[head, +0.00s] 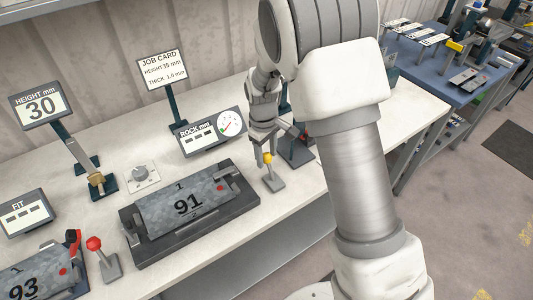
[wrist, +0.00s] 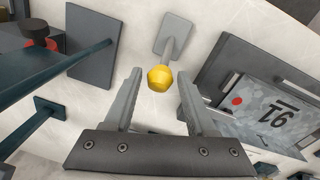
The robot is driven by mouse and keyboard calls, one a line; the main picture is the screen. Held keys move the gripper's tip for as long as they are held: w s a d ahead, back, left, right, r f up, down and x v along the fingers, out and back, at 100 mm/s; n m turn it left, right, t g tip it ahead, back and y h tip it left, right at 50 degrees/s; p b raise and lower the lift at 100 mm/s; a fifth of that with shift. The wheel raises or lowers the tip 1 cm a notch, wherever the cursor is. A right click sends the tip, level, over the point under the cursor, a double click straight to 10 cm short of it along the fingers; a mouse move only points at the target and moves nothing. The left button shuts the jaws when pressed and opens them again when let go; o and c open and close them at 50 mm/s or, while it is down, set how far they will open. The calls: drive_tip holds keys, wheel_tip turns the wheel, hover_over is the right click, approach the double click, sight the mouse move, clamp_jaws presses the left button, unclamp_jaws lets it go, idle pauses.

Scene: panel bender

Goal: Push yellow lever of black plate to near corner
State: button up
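The yellow lever (head: 267,159) is a yellow knob on a short post with a grey foot, standing on the bench to the right of the black plate (head: 143,246). A grey sheet marked 91 (head: 186,200) with a red dot lies on the black plate. My gripper (head: 264,148) points down at the lever's knob. In the wrist view the yellow knob (wrist: 160,78) shows between the tips of my two spread fingers, with gaps on both sides. The fingers are open and hold nothing. The head view partly hides the fingertips.
A red-knobbed lever (head: 94,243) and a sheet marked 93 (head: 38,278) are at the front left. The ROCK mm display (head: 208,132) stands behind the black plate. A dark stand (head: 297,152) is close to the right of my gripper. My arm hides the bench's right part.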

clamp_jaws()
idle(1.1)
